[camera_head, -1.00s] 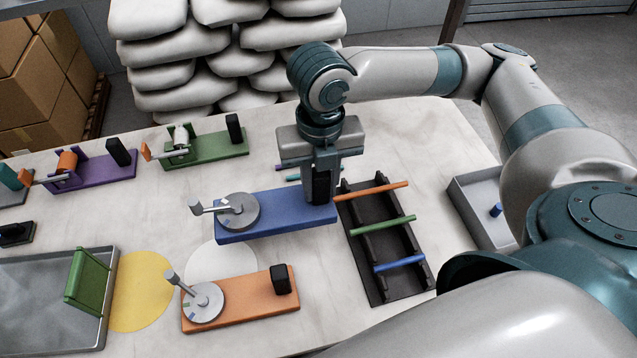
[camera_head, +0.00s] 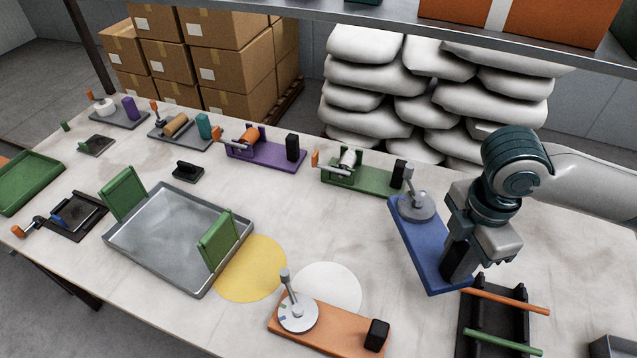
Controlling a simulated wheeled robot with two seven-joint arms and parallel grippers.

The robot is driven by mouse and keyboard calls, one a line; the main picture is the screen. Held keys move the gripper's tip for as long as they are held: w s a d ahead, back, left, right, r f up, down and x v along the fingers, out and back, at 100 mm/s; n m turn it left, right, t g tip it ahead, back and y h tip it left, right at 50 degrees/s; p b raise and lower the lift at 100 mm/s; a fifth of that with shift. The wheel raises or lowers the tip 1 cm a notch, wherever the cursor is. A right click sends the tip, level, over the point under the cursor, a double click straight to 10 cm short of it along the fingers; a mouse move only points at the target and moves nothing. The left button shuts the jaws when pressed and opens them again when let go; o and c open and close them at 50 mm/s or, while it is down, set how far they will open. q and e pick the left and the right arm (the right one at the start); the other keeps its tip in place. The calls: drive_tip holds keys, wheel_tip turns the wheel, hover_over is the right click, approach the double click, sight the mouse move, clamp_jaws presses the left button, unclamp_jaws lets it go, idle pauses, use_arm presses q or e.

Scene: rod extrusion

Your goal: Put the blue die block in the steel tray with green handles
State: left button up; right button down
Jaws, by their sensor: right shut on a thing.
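The blue die block (camera_head: 421,240) is a flat blue plate with a grey disc and lever at its far end and a black grip at its near end. My right gripper (camera_head: 459,262) is shut on the black grip, which its fingers mostly hide. I cannot tell whether the plate is clear of the table. The steel tray (camera_head: 165,238) stands at left centre, empty, with a green handle (camera_head: 124,194) at its left end and another green handle (camera_head: 217,240) at its right end. My left gripper is not in view.
A yellow disc (camera_head: 252,272) and a white disc (camera_head: 335,285) lie between tray and blue block. An orange die block (camera_head: 340,331) is in front. A dark rack with rods (camera_head: 500,318) is right. Green (camera_head: 368,180) and purple (camera_head: 268,155) devices stand behind.

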drive_tip(key=m, duration=0.2)
drive_tip(key=w+m, duration=0.1)
drive_tip(key=m, duration=0.2)
drive_tip(key=shift+a+m, duration=0.1)
drive_tip(key=shift+m, duration=0.2)
drive_tip(key=m, duration=0.3)
drive_tip(key=shift+w+r, duration=0.1)
drive_tip(key=shift+w, duration=0.1)
drive_tip(key=m, duration=0.3)
drive_tip(key=shift+w+a+m, duration=0.1)
drive_tip(key=shift+w+m, duration=0.15)
drive_tip(key=shift+m, duration=0.15)
drive_tip(key=m, duration=0.5)
drive_tip(key=shift+w, duration=0.4)
drive_tip(key=m, duration=0.3)
drive_tip(key=shift+w+a, duration=0.1)
drive_tip(key=shift+w, duration=0.15)
drive_tip(key=shift+m, duration=0.5)
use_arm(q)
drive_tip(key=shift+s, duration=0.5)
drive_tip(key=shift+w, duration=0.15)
